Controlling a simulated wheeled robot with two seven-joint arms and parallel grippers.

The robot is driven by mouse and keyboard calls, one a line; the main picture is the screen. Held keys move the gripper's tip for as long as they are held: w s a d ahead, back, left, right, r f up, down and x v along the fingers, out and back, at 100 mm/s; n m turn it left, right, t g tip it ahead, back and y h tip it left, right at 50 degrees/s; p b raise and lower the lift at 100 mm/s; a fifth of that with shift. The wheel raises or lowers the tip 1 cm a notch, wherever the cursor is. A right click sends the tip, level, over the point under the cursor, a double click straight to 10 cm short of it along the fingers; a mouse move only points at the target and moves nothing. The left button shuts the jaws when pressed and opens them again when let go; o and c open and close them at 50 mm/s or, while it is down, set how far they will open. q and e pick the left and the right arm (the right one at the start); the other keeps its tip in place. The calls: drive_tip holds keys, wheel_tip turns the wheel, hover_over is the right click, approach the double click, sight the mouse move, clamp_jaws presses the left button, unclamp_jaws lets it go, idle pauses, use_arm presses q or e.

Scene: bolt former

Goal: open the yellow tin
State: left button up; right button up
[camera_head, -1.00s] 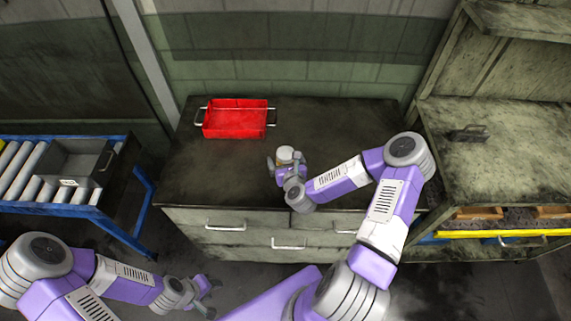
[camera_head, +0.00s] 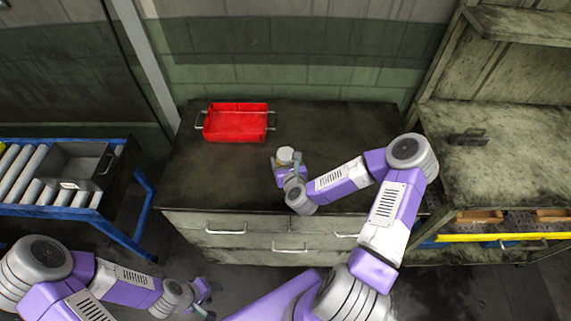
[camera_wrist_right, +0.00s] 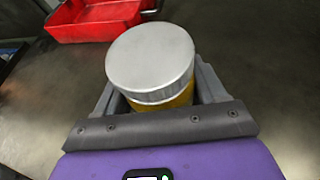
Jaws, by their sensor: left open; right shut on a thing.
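The yellow tin (camera_wrist_right: 163,98) has a silver lid (camera_wrist_right: 150,58) seated on top and looks upright. In the head view the tin's pale lid (camera_head: 285,154) shows on the cabinet top, right of the red tray, and its yellow body is mostly hidden. My right gripper (camera_wrist_right: 157,95) is around the tin's body below the lid, with a finger on each side, and is shut on it; it also shows in the head view (camera_head: 284,166). My left gripper (camera_head: 206,290) is open and empty, low at the left in front of the cabinet, away from the tin.
A red tray (camera_head: 236,124) with metal handles stands at the back left of the dark cabinet top (camera_head: 350,125). A roller conveyor (camera_head: 25,180) with a grey bin (camera_head: 83,160) is at the left. A shelf unit (camera_head: 500,125) stands at the right. The cabinet top's back right is clear.

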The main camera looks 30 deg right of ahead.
sight(285, 153)
wheel_tip(285, 153, up, 9)
drive_tip(key=shift+f+p, duration=0.2)
drive_tip(key=shift+p, duration=0.7)
